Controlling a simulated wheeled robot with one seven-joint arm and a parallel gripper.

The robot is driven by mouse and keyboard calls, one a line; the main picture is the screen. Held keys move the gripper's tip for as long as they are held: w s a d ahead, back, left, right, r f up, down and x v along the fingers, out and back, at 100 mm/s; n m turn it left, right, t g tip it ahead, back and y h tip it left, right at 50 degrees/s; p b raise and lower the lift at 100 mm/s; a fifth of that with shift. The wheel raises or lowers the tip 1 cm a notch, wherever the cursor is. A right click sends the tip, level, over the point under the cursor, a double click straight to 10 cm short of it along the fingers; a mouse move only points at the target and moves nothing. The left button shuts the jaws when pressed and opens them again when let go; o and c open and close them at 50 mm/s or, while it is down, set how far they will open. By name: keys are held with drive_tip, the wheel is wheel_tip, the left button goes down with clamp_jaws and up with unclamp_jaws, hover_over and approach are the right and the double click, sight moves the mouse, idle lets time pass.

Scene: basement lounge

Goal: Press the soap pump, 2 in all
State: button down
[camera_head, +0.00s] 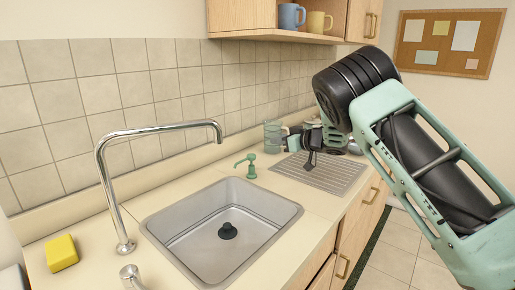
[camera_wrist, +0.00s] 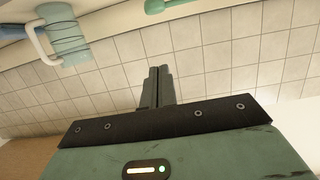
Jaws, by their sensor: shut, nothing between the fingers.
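The green soap pump (camera_head: 249,168) stands upright on the counter behind the sink, its spout pointing left in the head view. My gripper (camera_head: 310,163) is to the right of the pump, above the drainer, with its dark fingers pointing down. It is apart from the pump. In the wrist view my gripper (camera_wrist: 160,70) shows its two fingers shut together with nothing between them. A green piece at the top edge of the wrist view looks like part of the pump, but most of it is cut off.
The steel sink (camera_head: 180,222) and tall curved faucet (camera_head: 108,180) lie left of the pump. A yellow sponge (camera_head: 61,253) is at far left. A ribbed drainer (camera_head: 335,178) and a teal cup (camera_head: 272,137) stand right of the pump. A tiled wall (camera_head: 150,95) runs behind.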

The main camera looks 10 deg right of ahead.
drive_tip(key=shift+s, duration=0.1)
drive_tip(key=p, duration=0.3)
hover_over(245, 159)
drive_tip(key=d, duration=0.5)
wheel_tip(245, 159, down, 2)
drive_tip(key=f, duration=0.1)
drive_tip(key=shift+w+a+f, duration=0.1)
drive_tip(key=shift+w+f, duration=0.05)
drive_tip(key=shift+f, duration=0.75)
drive_tip(key=shift+w+a+f, duration=0.1)
drive_tip(key=shift+w+f, duration=0.05)
drive_tip(key=shift+f, duration=0.7)
